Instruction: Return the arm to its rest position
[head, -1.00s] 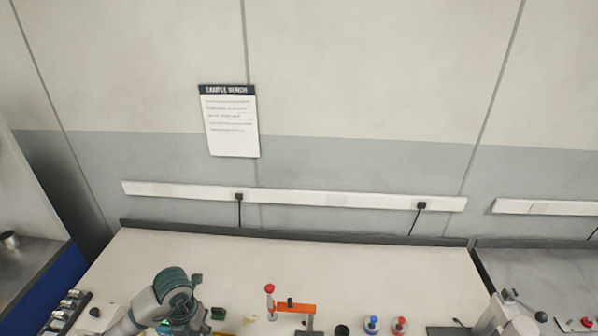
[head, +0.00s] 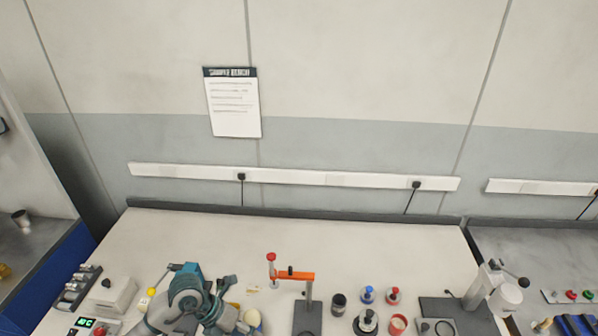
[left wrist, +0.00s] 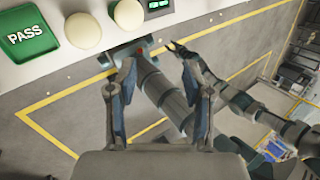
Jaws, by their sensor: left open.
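My left arm (head: 188,300) comes in at the bottom left of the head view, bent over the front part of the pale bench (head: 340,232). Its gripper is hard to make out there among the arm links. In the left wrist view my left gripper (left wrist: 155,64) has its two fingers spread apart, with nothing held between them. A grey cylindrical part shows behind the gap. A second jointed arm (left wrist: 235,100) shows at the right of the left wrist view, with a small dark end. I cannot tell that end's jaw state.
An orange-armed stand (head: 296,275), a dark jar (head: 338,304), blue-topped (head: 367,294) and red-topped (head: 393,295) items and a microscope (head: 492,290) stand right of my arm. The bench's back strip is clear. A green PASS sign (left wrist: 35,37) shows in the left wrist view.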

